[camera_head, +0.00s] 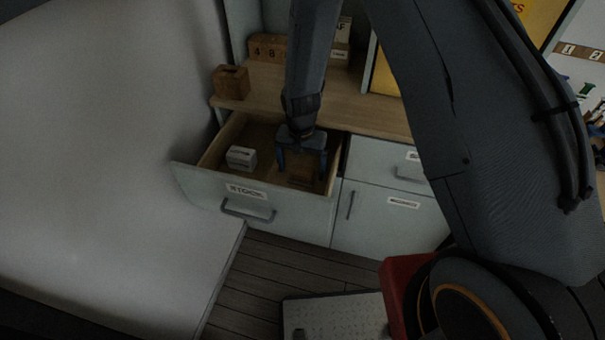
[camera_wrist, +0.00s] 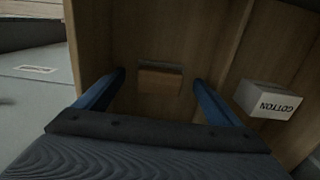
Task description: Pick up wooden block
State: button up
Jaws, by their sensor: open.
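A small brown wooden block (camera_head: 301,175) lies in the open drawer (camera_head: 214,148), toward its right side. In the wrist view the wooden block (camera_wrist: 159,78) shows ahead on the drawer floor, between the two blue fingers. My gripper (camera_head: 301,176) reaches down into the drawer over the block. Its fingers are spread apart, and in the wrist view my gripper (camera_wrist: 158,78) has nothing between its fingertips that it touches clearly. Whether the fingertips are level with the block is hard to tell.
A white box labelled COTTON (camera_wrist: 270,100) sits in the drawer beside the block; it also shows in the head view (camera_head: 241,158). Drawer walls stand close around my gripper. A wooden box (camera_head: 231,82) stands on the counter (camera_head: 262,92) above. A white surface (camera_head: 110,170) lies at left.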

aim_at(301, 172)
jog(key=shift+f+p, duration=0.4)
jog(key=shift+f, duration=1.1)
jog(key=c, duration=1.2)
jog(key=shift+r, duration=0.1)
jog(key=shift+c, duration=0.3)
